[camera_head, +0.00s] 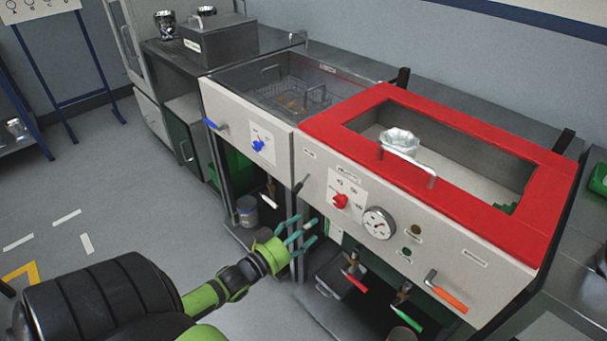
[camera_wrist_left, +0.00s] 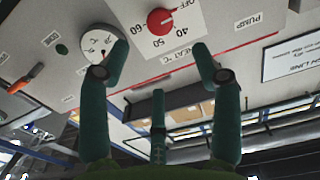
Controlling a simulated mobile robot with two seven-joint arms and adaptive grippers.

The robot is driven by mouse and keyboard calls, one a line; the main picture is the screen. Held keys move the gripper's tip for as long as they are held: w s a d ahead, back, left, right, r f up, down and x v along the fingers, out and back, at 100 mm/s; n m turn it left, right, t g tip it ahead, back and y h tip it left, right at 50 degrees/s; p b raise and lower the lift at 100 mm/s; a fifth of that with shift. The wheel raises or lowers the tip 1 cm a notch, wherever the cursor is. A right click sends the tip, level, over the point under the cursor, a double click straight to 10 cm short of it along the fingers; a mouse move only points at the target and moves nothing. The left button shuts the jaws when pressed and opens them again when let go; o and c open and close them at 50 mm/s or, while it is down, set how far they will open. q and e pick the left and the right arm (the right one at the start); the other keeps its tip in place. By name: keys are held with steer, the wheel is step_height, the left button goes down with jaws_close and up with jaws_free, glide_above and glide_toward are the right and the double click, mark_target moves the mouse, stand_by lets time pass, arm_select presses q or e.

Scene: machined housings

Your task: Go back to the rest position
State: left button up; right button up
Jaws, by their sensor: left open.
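My left gripper (camera_head: 299,235) is open and empty in front of the machine's lower front, in the head view. Its spread teal fingers also show in the left wrist view (camera_wrist_left: 160,75), with the red knob (camera_wrist_left: 160,20) and the round gauge (camera_wrist_left: 98,43) beyond them. The red knob also shows in the head view (camera_head: 340,201) on the white front panel, above and to the right of the gripper. A metal housing (camera_head: 400,141) sits at the red-framed tank (camera_head: 540,215). My right gripper is not in view.
The left tank (camera_head: 225,91) holds a wire basket (camera_head: 300,98). A blue knob (camera_head: 258,145) is on its panel. Red, green and orange valve handles (camera_head: 445,292) stick out low at the right. A grey box (camera_head: 220,42) stands on the back bench. The floor at left (camera_head: 120,190) is mostly clear.

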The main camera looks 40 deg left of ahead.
arm_select(q)
steer(key=shift+f, duration=0.1)
stand_by(0.4)
steer(key=s+d+f+g+y, duration=0.1)
steer(key=s+f+g, duration=0.4)
steer(key=f, duration=0.8)
steer(key=s+d+f+g+y, duration=0.1)
steer(key=s+d+f+g, duration=0.15)
steer(key=s+f, duration=0.7)
steer(key=s+d+f+m+g, duration=0.1)
steer(key=s+d+f+g, duration=0.3)
steer(key=s+f, duration=0.4)
steer(key=s+d+f+g, duration=0.5)
steer(key=s+f, duration=0.4)
steer(key=s, duration=0.5)
steer(key=shift+s+d+f+m+h, duration=0.3)
steer(key=shift+s+d+m+h, duration=0.1)
steer(key=shift+d, duration=0.35)
steer(key=shift+w+g, duration=0.1)
steer(key=shift+g, duration=0.15)
